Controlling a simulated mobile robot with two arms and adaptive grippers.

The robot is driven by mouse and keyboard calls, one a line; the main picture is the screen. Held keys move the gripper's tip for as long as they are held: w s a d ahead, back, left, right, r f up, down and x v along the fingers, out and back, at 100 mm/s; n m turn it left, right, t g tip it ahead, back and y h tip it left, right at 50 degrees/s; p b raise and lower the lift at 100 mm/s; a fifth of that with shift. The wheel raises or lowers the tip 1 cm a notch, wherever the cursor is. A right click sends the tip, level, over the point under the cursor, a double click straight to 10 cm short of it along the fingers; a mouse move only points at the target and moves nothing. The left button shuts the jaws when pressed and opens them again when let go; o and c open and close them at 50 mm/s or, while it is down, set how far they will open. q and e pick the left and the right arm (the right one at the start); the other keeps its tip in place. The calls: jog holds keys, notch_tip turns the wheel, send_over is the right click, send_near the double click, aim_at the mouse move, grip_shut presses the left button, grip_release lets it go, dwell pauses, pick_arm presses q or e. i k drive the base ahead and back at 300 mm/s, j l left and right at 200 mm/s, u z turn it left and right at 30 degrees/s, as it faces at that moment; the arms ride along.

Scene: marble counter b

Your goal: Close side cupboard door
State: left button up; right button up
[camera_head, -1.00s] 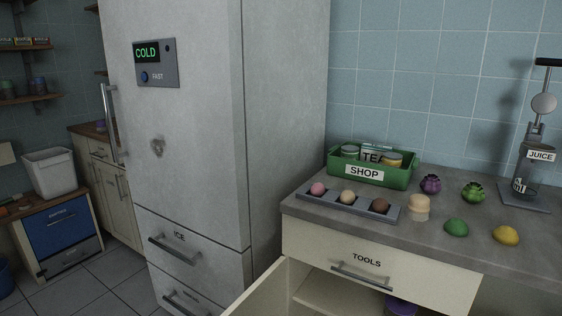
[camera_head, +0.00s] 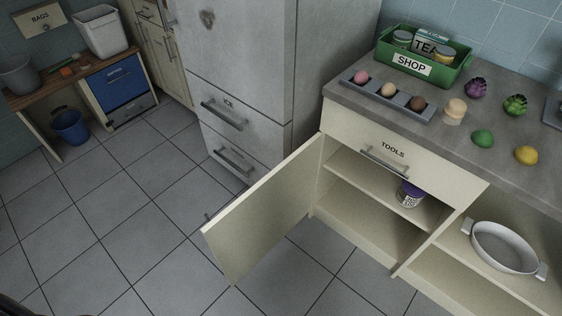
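The side cupboard door (camera_head: 265,213) is cream-coloured and stands wide open. It is hinged at the left side of the cupboard (camera_head: 356,219) under the TOOLS drawer (camera_head: 385,151) and swings out to the left over the floor. A bit of its handle (camera_head: 208,216) shows at the far edge of the door. Inside the cupboard, a purple-labelled jar (camera_head: 409,194) stands on the shelf. Neither of my grippers is in view.
A white oval dish (camera_head: 503,247) sits in the open compartment to the right. The fridge (camera_head: 250,95) stands behind the door. The counter (camera_head: 452,129) holds a green SHOP crate (camera_head: 411,65), an egg tray and several fruits. The tiled floor (camera_head: 125,235) to the left is clear.

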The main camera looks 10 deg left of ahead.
aim_at(244, 233)
jog(key=j+z, duration=0.2)
jog(key=z, duration=0.25)
jog(key=j+z, duration=0.2)
jog(key=z, duration=0.2)
jog(key=k+j+z, duration=0.1)
jog(key=j, duration=0.3)
jog(key=k+j+z, duration=0.15)
jog(key=j, duration=0.25)
jog(key=k+j+z, duration=0.1)
jog(key=j, duration=0.25)
jog(key=k+j+z, duration=0.1)
jog(key=j, duration=0.3)
jog(key=k+j+z, duration=0.15)
jog(key=j, duration=0.2)
jog(key=k+j+z, duration=0.1)
jog(key=j+z, duration=0.25)
jog(key=j, duration=0.9)
jog(key=i+j+z, duration=0.25)
jog(key=i+j, duration=0.25)
